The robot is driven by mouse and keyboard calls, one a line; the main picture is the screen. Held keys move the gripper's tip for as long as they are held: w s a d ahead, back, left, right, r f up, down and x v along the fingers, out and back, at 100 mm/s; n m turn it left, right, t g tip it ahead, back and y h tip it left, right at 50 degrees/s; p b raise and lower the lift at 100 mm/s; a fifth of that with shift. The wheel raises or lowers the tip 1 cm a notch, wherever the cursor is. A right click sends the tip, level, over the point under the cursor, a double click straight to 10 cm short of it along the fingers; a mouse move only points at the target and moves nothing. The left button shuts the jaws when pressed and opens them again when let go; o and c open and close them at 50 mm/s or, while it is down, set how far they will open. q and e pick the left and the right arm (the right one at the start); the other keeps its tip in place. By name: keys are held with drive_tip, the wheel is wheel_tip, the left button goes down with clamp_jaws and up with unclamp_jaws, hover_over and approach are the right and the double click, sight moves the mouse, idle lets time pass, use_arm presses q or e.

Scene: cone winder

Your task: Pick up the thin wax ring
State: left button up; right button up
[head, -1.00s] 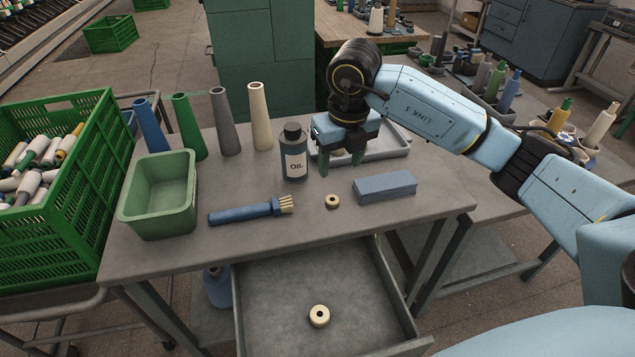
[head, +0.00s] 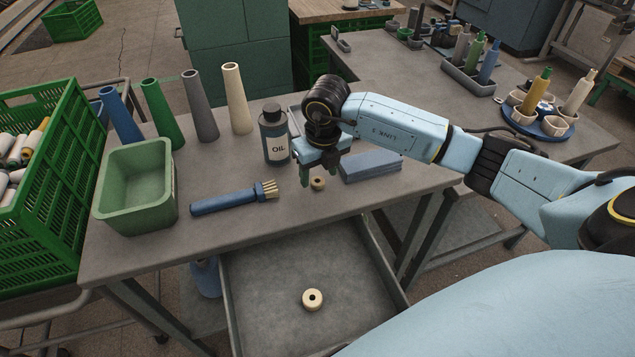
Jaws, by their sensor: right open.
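One cream wax ring (head: 317,184) lies flat on the grey table top, between the brush and the blue-grey block. A second cream ring (head: 313,299) lies in the open drawer below; it looks larger and thicker in the picture. My right gripper (head: 319,178) is open and pointing down, its green fingers on either side of the table ring in the picture. I cannot tell whether the fingertips are level with this ring or still above or behind it. My left gripper is out of view.
A brush (head: 235,199), an oil bottle (head: 274,135) and a blue-grey block (head: 371,165) stand or lie close around the gripper. A green bin (head: 136,190) and several cones are at the left. The open drawer (head: 270,330) juts out in front.

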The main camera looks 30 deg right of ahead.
sight(318, 181)
drive_tip(key=shift+w+f, duration=0.15)
drive_tip(key=shift+f, duration=0.7)
drive_tip(key=shift+c, duration=1.5)
drive_tip(key=c, duration=0.7)
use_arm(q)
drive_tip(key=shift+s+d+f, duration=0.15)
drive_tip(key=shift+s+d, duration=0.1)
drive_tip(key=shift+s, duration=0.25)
use_arm(e)
drive_tip(key=shift+r, duration=0.15)
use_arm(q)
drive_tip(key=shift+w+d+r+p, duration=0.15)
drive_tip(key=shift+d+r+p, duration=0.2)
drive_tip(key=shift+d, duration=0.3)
use_arm(e)
drive_tip(key=shift+r, duration=4.85)
